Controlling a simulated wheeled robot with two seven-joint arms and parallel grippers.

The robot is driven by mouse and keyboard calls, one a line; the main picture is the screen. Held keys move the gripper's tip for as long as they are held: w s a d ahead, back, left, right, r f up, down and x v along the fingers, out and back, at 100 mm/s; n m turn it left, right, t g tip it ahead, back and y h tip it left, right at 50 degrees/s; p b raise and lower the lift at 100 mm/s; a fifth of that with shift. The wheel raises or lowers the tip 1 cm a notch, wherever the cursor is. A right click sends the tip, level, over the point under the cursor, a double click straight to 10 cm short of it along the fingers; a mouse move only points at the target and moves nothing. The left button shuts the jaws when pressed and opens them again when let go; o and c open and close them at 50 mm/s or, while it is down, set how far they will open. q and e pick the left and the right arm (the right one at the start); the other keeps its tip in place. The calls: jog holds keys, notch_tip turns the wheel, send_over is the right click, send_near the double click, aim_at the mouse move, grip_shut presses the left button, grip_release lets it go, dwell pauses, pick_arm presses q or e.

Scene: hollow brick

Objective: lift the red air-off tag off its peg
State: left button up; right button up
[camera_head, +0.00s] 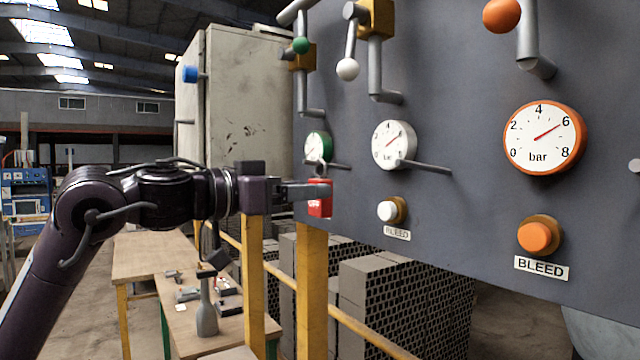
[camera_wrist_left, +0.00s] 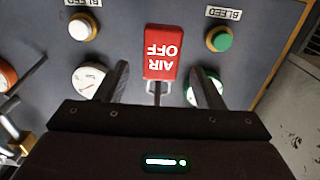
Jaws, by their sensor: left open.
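The red air-off tag (camera_head: 320,207) hangs at the grey panel below the green-rimmed gauge, partly hidden by my left gripper (camera_head: 318,189). In the left wrist view the tag (camera_wrist_left: 161,50) shows its lettering upside down. My left gripper (camera_wrist_left: 160,70) is open there, with one finger on each side of the tag's near end and a visible gap to each. A thin grey peg (camera_wrist_left: 157,90) shows between the fingers, at the tag's near end. The peg (camera_head: 338,166) also juts from the panel in the head view. My right gripper is not in view.
A bare peg (camera_head: 428,167) juts out beside the white gauge (camera_head: 393,145). Levers with a green knob (camera_head: 301,45) and a white knob (camera_head: 347,69) hang above. A white bleed button (camera_head: 387,211) is right of the tag. A yellow post (camera_head: 312,290) stands below.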

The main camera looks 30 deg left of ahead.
pick_arm(q)
jog(key=x, duration=0.1)
jog(key=p+x, duration=0.1)
jog(key=x, duration=0.1)
jog(key=shift+r+p, duration=0.3)
jog(key=shift+w+d+f, duration=0.2)
jog(key=shift+w, duration=0.35)
jog(key=shift+s, duration=0.1)
jog(key=shift+c, duration=1)
jog(key=c, duration=0.9)
jog(key=shift+o, duration=0.2)
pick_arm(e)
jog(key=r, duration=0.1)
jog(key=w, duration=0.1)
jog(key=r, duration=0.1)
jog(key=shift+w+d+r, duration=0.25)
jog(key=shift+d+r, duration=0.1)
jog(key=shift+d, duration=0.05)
pick_arm(q)
jog(key=shift+r, duration=0.1)
